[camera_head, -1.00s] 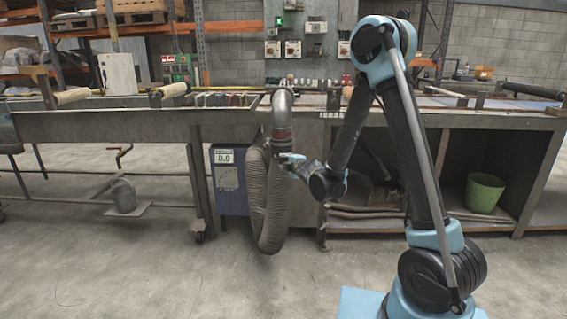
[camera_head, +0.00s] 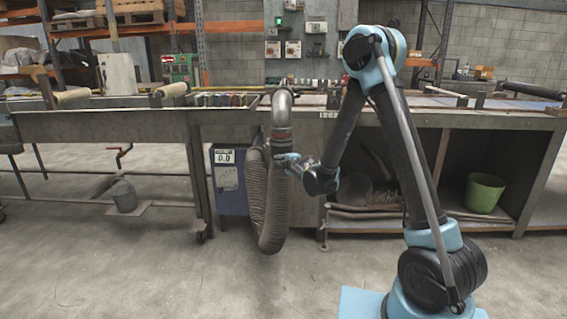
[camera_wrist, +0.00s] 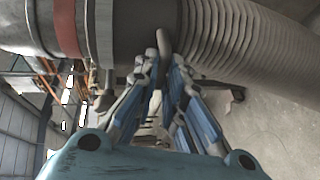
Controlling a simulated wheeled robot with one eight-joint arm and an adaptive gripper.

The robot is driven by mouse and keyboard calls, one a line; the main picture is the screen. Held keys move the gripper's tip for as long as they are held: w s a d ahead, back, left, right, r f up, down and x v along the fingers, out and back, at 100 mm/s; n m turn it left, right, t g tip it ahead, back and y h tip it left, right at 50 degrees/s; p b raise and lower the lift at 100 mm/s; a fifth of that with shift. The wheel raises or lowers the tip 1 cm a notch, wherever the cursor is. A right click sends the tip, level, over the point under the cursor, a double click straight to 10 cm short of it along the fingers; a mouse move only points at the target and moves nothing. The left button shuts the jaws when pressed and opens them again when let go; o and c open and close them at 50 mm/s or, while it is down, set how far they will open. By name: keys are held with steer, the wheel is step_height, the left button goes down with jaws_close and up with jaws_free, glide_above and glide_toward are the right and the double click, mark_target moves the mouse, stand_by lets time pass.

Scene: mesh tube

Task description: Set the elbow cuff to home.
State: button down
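The elbow (camera_head: 281,106) is a grey metal pipe that bends down in front of the bench. Its banded cuff (camera_head: 282,134) joins a ribbed grey hose (camera_head: 274,205) below. In the wrist view the cuff (camera_wrist: 98,28), with a reddish band, lies across the top, and the hose (camera_wrist: 245,45) runs to the right. My gripper (camera_head: 289,158) is at the lower right side of the cuff. In the wrist view its blue fingers (camera_wrist: 166,62) come close together around a small grey lever (camera_wrist: 164,44) by the cuff. Whether they clamp it is hidden.
The long bench (camera_head: 100,125) spans the scene behind the elbow. A blue cabinet with a display (camera_head: 227,180) stands left of the hose. A green bucket (camera_head: 484,192) sits on the lower shelf at right. The floor in front is clear.

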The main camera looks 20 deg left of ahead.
mark_target(278, 149)
steer(key=shift+r, duration=2.05)
steer(key=c, duration=1.7)
jaws_free()
steer(key=shift+r, duration=0.1)
steer(key=v, duration=1.2)
steer(key=shift+w+d, duration=0.1)
steer(key=shift+d, duration=0.05)
